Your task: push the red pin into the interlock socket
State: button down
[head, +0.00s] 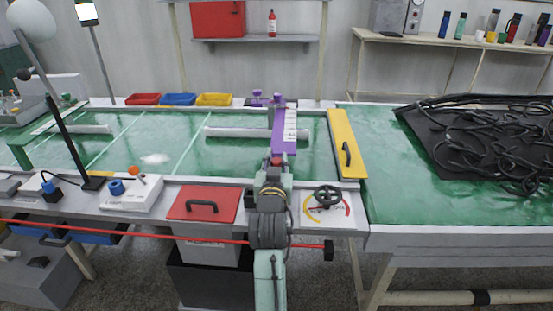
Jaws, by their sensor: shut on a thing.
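My arm reaches up from the bottom centre, and my gripper (276,163) is at the near end of a purple bar (285,140) with a white marked strip. A small red piece, apparently the red pin (277,160), shows at the tip of my gripper, which is shut on it. The wrist hides the fingers and most of the pin. I cannot clearly make out the interlock socket. I cannot tell whether the pin touches the purple bar.
A red plate with a handle (203,203) lies left of my wrist. A black handwheel (327,195) over a coloured dial stands to the right. A yellow panel (345,140) stands beyond it. Black hoses (500,145) cover the right table. A red rail (150,233) crosses in front.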

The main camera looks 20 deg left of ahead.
jog(key=shift+f+b, duration=1)
jog(key=shift+f, duration=0.75)
jog(key=shift+f+b, duration=1.75)
jog(key=shift+f, duration=0.9)
jog(key=c, duration=1.3)
grip_release()
jog(key=v, duration=1.2)
jog(key=shift+r, duration=0.1)
